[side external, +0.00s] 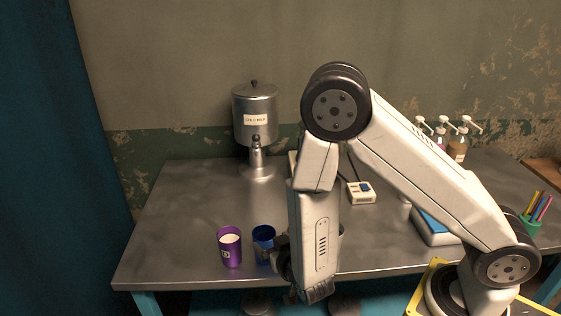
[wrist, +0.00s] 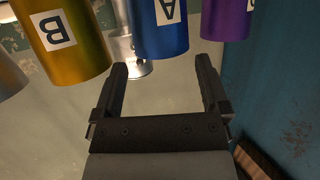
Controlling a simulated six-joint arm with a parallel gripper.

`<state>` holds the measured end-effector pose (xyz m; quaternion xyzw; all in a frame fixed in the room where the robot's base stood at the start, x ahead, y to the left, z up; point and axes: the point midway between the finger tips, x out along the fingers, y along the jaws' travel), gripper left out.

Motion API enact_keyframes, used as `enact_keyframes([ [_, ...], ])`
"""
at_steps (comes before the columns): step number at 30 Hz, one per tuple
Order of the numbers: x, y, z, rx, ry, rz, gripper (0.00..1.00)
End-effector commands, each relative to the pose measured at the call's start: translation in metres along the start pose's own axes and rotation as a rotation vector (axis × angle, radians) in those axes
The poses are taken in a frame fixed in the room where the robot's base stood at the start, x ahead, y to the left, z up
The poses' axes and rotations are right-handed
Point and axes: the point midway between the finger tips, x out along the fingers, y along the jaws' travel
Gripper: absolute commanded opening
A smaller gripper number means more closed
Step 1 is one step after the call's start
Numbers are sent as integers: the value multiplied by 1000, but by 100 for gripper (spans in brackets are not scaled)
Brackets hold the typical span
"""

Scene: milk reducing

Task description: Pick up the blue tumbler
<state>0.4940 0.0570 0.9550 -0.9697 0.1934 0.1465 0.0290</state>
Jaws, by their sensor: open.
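The blue tumbler (side external: 262,246) stands on the metal table near its front edge, with my gripper (side external: 280,256) close on its right. In the wrist view the blue tumbler (wrist: 160,28) bears a white label with an A. My open, empty gripper (wrist: 161,66) has its two fingers spread, and the tumbler lies just beyond the fingertips, roughly lined up with the gap. I cannot tell whether either finger touches it. My arm hides part of this area in the side view.
A purple tumbler (side external: 230,247) with white contents stands close left of the blue one. A gold tumbler (wrist: 66,38) labelled B is on its other side. A metal milk dispenser (side external: 256,120) stands at the back. The table's left part (side external: 178,225) is clear.

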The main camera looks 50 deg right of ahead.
Motion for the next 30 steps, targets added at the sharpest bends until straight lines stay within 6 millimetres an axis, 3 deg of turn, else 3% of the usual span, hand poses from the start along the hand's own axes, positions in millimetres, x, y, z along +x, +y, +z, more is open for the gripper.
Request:
enact_keyframes([
  [8, 5, 0, 0, 1, 0, 0, 95],
  [21, 49, -1, -1, 2, -1, 0, 95],
  [30, 52, -2, -1, 0, -1, -2, 95],
])
